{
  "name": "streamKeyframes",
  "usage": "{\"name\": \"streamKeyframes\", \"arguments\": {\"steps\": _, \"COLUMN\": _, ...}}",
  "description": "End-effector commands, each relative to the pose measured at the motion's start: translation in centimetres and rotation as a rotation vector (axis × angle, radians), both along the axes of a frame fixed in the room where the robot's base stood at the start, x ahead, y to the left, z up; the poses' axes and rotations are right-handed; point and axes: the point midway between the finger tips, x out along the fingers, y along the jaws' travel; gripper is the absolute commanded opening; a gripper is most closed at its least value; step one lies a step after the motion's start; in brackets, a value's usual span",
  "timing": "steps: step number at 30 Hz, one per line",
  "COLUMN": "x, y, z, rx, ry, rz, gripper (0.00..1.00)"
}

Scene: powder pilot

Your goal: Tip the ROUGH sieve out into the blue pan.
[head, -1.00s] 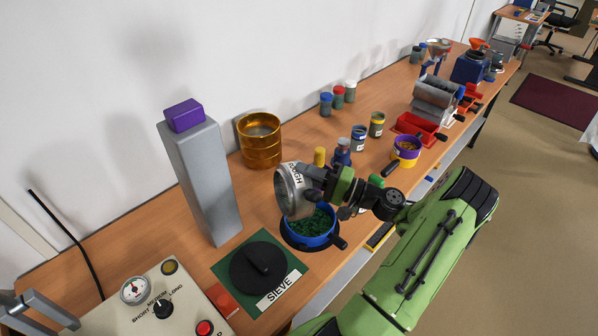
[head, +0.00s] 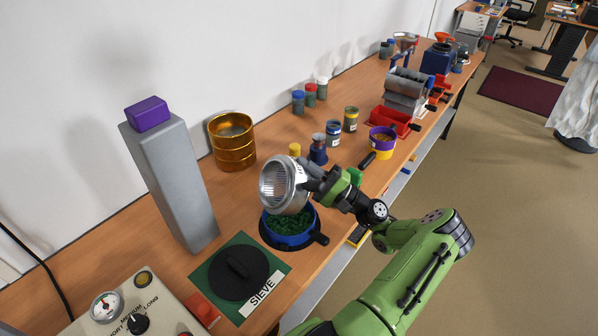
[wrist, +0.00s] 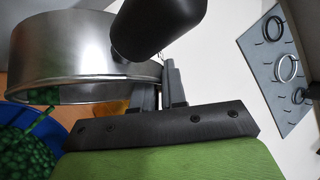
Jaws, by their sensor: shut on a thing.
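The ROUGH sieve (head: 284,186) is a silver metal ring tipped on its side above the blue pan, its open face turned left. It also shows in the wrist view (wrist: 75,50), where a few green grains show at its lower edge. My gripper (head: 311,178) is shut on the sieve at its right side; its fingers show in the wrist view (wrist: 172,85). The blue pan (head: 290,242) stands upright on the bench below and holds green granules (head: 290,224). The pan also shows at lower left in the wrist view (wrist: 50,128). The sieve hides part of the pan.
A green SIEVE mat (head: 212,268) with a black round lid (head: 240,268) lies left of the pan. A grey column (head: 175,185) with a purple block and a gold sieve stack (head: 232,145) stand behind. Small jars and a purple-yellow pot (head: 381,142) stand to the right.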

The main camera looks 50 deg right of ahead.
Motion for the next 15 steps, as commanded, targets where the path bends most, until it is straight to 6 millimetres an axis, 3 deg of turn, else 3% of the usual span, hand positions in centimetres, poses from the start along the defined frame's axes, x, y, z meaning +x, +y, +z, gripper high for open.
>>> {"name": "streamKeyframes", "arguments": {"steps": 15, "x": -0.43, "y": -1.17, "z": -0.88, "rx": 0.096, "ry": -0.036, "rz": 0.000, "gripper": 0.00}}
